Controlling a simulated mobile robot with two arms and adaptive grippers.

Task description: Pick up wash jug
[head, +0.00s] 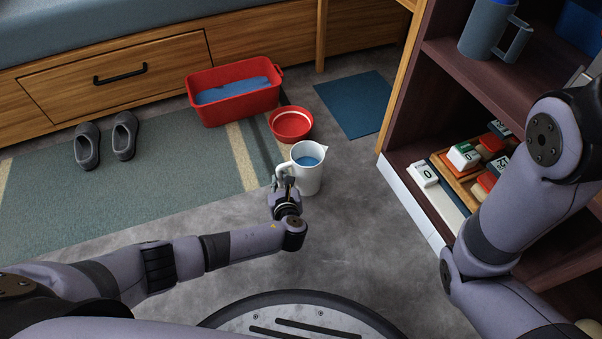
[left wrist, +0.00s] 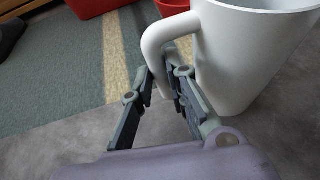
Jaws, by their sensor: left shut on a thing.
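The wash jug (head: 308,172) is white with blue inside, and stands upright in the middle of the head view. In the left wrist view the jug (left wrist: 248,55) fills the upper right, with its handle on the left side. My left gripper (head: 284,182) is at the jug's handle. In the left wrist view the left gripper (left wrist: 165,90) has its fingers on either side of the handle's lower part, shut on it. The jug's base appears to be on or close to the grey floor. My right arm comes in from the right in the head view; its gripper is out of view.
A red tub (head: 233,104) with blue inside and a red bowl (head: 291,124) are behind the jug. Grey slippers (head: 88,146) lie on the rug (head: 150,190). A dark shelf unit (head: 407,160) stands at right, holding a grey-blue jug (head: 484,32) and several small blocks.

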